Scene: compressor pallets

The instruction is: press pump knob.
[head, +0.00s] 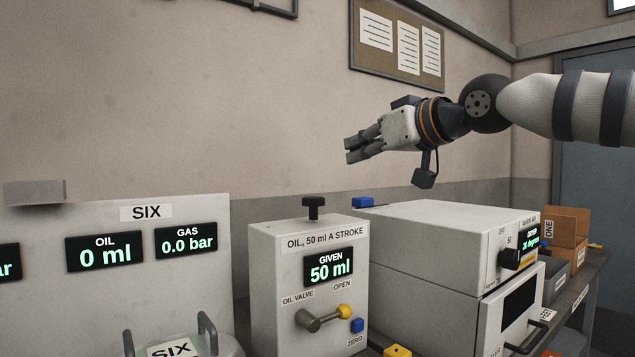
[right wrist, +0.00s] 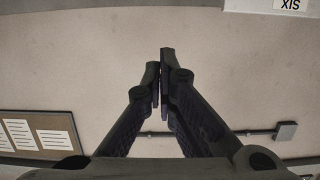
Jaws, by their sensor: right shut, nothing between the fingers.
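The pump knob (head: 313,207) is a black T-shaped knob standing up on top of the white oil box (head: 275,255). The box is labelled "OIL, 50 ml A STROKE" and its display (head: 330,267) reads "GIVEN 50 ml". My right gripper (head: 350,151) is shut and empty, above and to the right of the knob in the head view, apart from it, with its fingers pointing left. In the right wrist view its two fingers (right wrist: 160,78) lie close together, and the knob is out of sight. My left gripper is not in view.
An oil valve lever (head: 326,317) with a yellow end and a blue ZERO button (head: 357,325) are on the box front. Panel SIX (head: 130,215) stands left, reading oil 0 ml and gas 0.0 bar. A white dryer unit (head: 430,235) stands right, below my right arm.

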